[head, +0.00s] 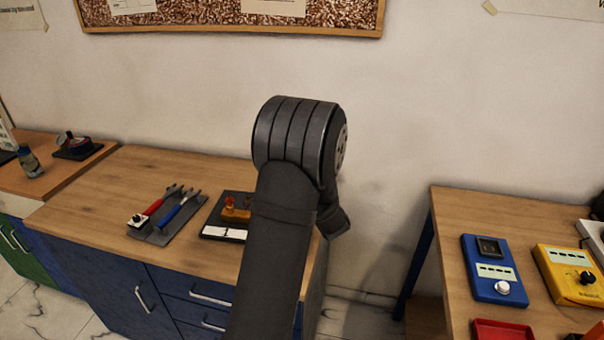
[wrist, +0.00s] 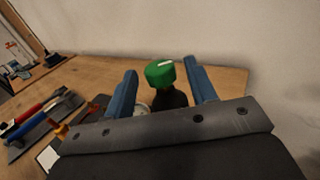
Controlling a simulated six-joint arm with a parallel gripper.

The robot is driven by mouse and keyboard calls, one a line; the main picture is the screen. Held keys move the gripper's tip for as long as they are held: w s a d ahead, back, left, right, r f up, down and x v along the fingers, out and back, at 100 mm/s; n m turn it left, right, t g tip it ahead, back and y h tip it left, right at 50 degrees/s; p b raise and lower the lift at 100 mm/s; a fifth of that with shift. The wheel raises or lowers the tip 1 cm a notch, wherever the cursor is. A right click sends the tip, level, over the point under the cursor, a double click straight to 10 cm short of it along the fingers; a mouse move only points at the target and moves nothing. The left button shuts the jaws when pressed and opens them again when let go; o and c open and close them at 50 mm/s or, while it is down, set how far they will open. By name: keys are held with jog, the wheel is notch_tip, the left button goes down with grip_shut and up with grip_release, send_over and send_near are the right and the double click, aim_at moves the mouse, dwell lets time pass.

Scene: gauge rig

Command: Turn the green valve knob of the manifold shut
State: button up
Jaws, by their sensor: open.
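The green valve knob (wrist: 160,73), with a white pointer mark on its top, sits on a dark stem in the wrist view. My gripper (wrist: 160,66) is open, its blue fingers to the left and right of the knob in the picture, with a gap on both sides. I cannot tell how far the fingertips reach past it. In the head view the manifold (head: 235,213), with orange fittings and a dark base, shows only its left part; my arm hides the rest, the green knob and my gripper.
A blue box (head: 492,270) and a yellow box (head: 568,274) with dials are on the right table. A gap separates the tables.

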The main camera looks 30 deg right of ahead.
jog(key=shift+x, duration=0.9)
jog(key=shift+c, duration=0.3)
jog(key=c, duration=0.9)
jog(key=shift+a+r+m+h, duration=0.1)
jog(key=shift+m+h, duration=0.5)
jog(key=shift+h, duration=0.3)
jog(key=shift+m+g+h, duration=0.7)
jog(key=shift+m+h, duration=0.1)
jog(key=shift+h, duration=0.3)
jog(key=o, duration=1)
jog(key=shift+c, duration=0.2)
